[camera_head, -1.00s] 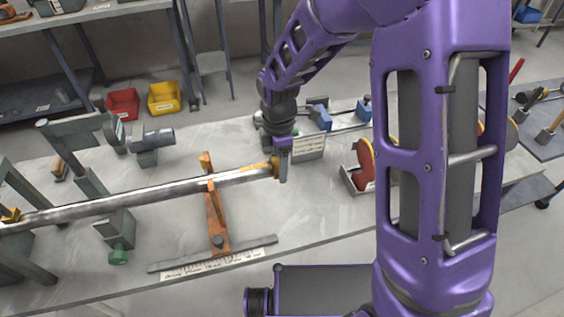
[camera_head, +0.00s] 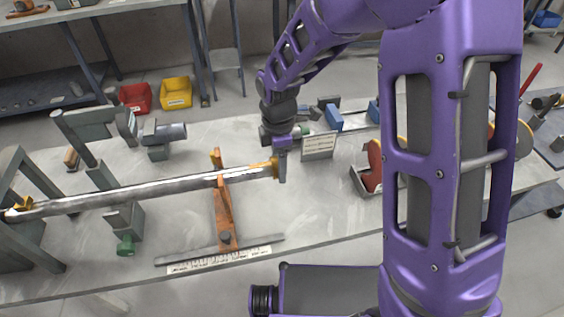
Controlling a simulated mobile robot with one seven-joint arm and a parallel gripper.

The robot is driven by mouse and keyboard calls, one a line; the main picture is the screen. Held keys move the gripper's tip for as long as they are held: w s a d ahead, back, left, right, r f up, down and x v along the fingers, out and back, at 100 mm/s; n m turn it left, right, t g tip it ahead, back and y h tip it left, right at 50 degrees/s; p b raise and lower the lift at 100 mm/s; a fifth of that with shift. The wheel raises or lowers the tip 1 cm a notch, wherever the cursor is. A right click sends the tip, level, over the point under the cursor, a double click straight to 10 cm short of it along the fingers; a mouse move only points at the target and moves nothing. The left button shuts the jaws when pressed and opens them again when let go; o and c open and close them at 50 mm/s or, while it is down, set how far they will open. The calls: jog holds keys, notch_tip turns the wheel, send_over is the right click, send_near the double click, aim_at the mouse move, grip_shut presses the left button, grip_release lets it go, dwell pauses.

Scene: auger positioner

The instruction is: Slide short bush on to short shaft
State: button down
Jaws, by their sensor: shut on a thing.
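A long silver shaft (camera_head: 130,196) lies across the bench, its right end just beyond an orange stand (camera_head: 223,205). A yellow bush (camera_head: 264,168) sits at this right end, between the stand and my gripper (camera_head: 281,168). The bush looks in line with the shaft and around its end, but how far on it is cannot be told. My gripper points down and is shut on the bush. Its fingers hide the bush's right side. A separate short shaft cannot be made out from the long one.
A grey clamp frame (camera_head: 95,140) stands at left. A ruler-like bar (camera_head: 215,252) lies at the front.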

aim_at(261, 165)
jog(key=shift+s+a, duration=0.3)
jog(key=shift+a, duration=0.75)
jog(key=shift+s+a, duration=0.25)
jog(key=shift+a, duration=0.8)
grip_release()
notch_tip(261, 165, up, 18)
jog(key=shift+f+p, duration=0.25)
jog(key=shift+p, duration=0.2)
